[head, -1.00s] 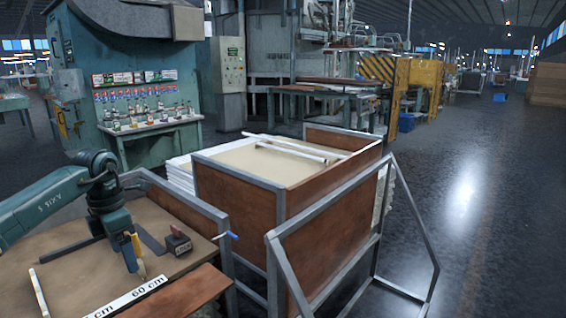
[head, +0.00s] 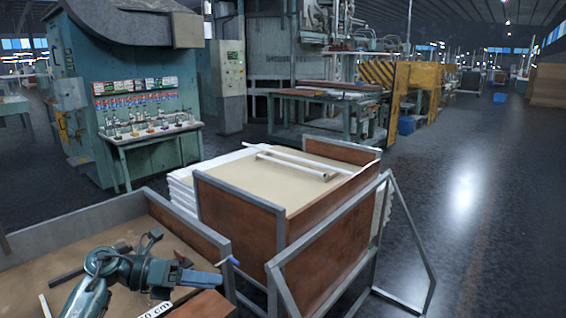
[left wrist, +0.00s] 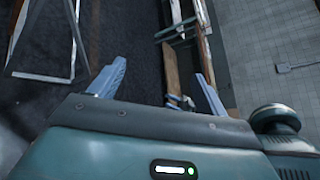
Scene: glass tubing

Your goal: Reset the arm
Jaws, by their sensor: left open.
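My left arm reaches in low at the bottom left of the head view, and its left gripper (head: 218,282) points to the right above the tan work table (head: 60,268). In the left wrist view the two pale fingers of the left gripper (left wrist: 158,88) stand wide apart with nothing held between them. Beyond the fingers that view shows dark floor and a brown board edge (left wrist: 172,75), further off. The arm covers part of the table and the things on it. My right gripper is not in view.
A ruler strip marked in cm (head: 158,311) lies at the table's front, partly hidden. A grey metal frame (head: 205,232) edges the table. A brown-sided crate (head: 240,220) with pale tubes (head: 292,165) on top stands to the right. Open floor (head: 480,220) lies farther right.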

